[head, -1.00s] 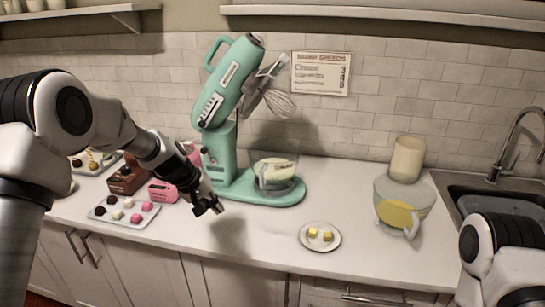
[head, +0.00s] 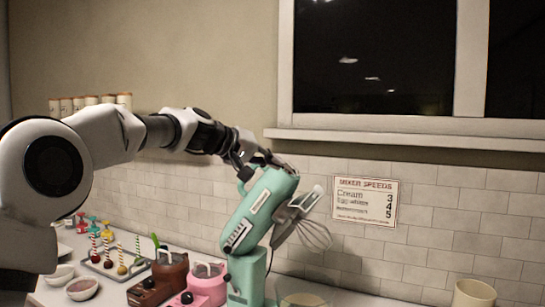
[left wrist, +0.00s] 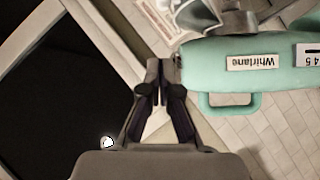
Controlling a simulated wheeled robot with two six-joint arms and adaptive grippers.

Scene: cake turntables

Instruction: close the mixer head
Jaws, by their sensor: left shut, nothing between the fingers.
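The mint-green mixer head (head: 268,195) is tilted up, with its whisk (head: 315,236) hanging out to the right. It also shows in the left wrist view (left wrist: 215,72) with its handle (left wrist: 226,111). The mixer's stand (head: 246,275) is upright below it, and part of a glass bowl (head: 303,300) shows at the bottom edge. My left gripper (head: 262,158) is shut and empty at the raised top end of the head. In the left wrist view its fingertips (left wrist: 161,72) are right beside the head's end; I cannot tell whether they touch. My right gripper is not in view.
A pink appliance (head: 207,283) and a brown one (head: 168,270) stand left of the mixer. A tray of cake pops (head: 118,266) and small bowls (head: 82,288) are further left. A window ledge (head: 400,140) is above right. A cream canister (head: 474,293) stands at right.

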